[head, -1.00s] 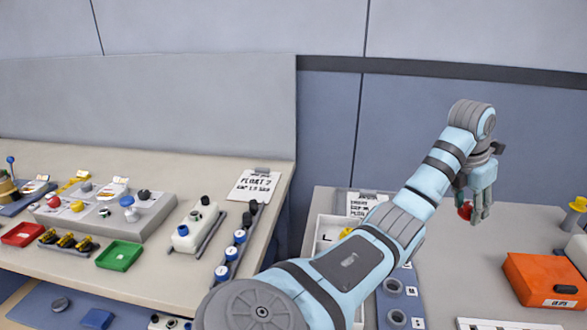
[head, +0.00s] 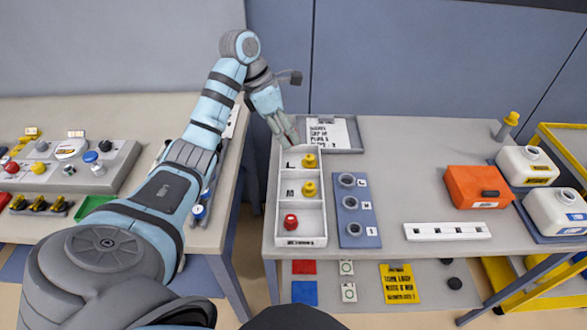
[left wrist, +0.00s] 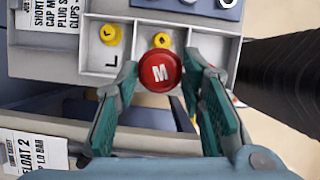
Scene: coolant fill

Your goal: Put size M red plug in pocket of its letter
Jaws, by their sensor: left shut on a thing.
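My left gripper (head: 292,141) is at the far end of the white pocket tray (head: 301,242), near the L pocket. In the left wrist view my left gripper (left wrist: 160,85) is shut on a round red plug (left wrist: 160,72) marked M, its lettered face toward the camera. The held plug is hidden in the head view. The tray's L pocket holds a yellow plug (head: 309,161), and the M pocket holds another yellow plug (head: 309,189). The nearest pocket holds a different red plug (head: 291,222); I cannot read its letter. My right gripper is not in view.
A blue ring block (head: 357,228) stands right of the tray. A clipboard (head: 334,134) lies behind it. An orange box (head: 478,187), a white strip (head: 447,231) and white jugs (head: 526,164) are farther right. A gap separates this table from the left bench.

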